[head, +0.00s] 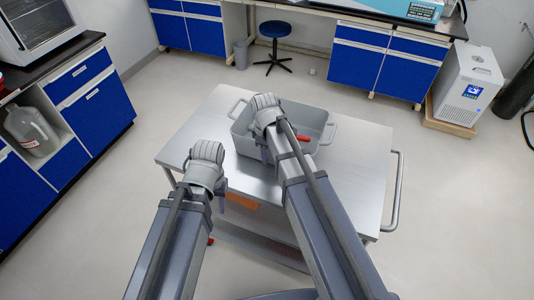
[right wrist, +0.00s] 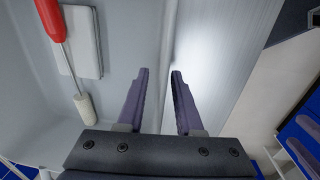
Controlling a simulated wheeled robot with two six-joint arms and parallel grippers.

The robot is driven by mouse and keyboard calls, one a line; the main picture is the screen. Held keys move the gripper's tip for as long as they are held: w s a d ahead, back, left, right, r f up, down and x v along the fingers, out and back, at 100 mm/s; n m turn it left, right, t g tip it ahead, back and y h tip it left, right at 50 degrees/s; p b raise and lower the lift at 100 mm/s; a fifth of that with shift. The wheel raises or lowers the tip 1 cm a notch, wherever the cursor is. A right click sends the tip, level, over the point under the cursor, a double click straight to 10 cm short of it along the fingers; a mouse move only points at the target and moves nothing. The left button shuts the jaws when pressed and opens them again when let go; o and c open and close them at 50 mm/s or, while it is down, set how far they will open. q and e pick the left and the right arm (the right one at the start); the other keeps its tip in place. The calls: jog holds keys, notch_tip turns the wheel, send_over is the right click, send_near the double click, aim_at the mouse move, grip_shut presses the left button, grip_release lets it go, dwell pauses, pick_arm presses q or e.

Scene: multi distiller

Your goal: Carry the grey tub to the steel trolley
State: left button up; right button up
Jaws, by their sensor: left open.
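The grey tub (head: 325,122) sits on the steel trolley's top (head: 360,185), towards its far side. Inside it lie a red-handled tool (head: 302,138), which also shows in the right wrist view (right wrist: 52,20), and a folded white cloth (right wrist: 84,40). My right gripper (head: 268,148) is over the tub's near side. In the right wrist view its fingers (right wrist: 159,95) are apart, with the tub's rim (right wrist: 168,40) running between them; I cannot tell whether they touch it. My left gripper (head: 205,188) is open over the trolley's near left part, apart from the tub; my wrist partly hides its fingers.
Blue cabinets (head: 95,105) stand at the left and more at the back. A blue stool (head: 275,30) and a grey bin (head: 241,55) are behind the trolley. A white chiller unit (head: 467,85) stands at the far right. Floor around the trolley is clear.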

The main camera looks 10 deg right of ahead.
notch_tip(320, 180, up, 12)
jog(key=p, duration=1.2)
jog(key=s+a+m, duration=0.3)
jog(key=s, duration=0.5)
jog(key=s+a+m, duration=0.4)
jog(key=s, duration=0.4)
jog(key=shift+g+h, duration=0.4)
jog(key=shift+a, duration=0.1)
notch_tip(320, 180, down, 3)
jog(key=b, duration=0.3)
jog(key=shift+r, duration=0.15)
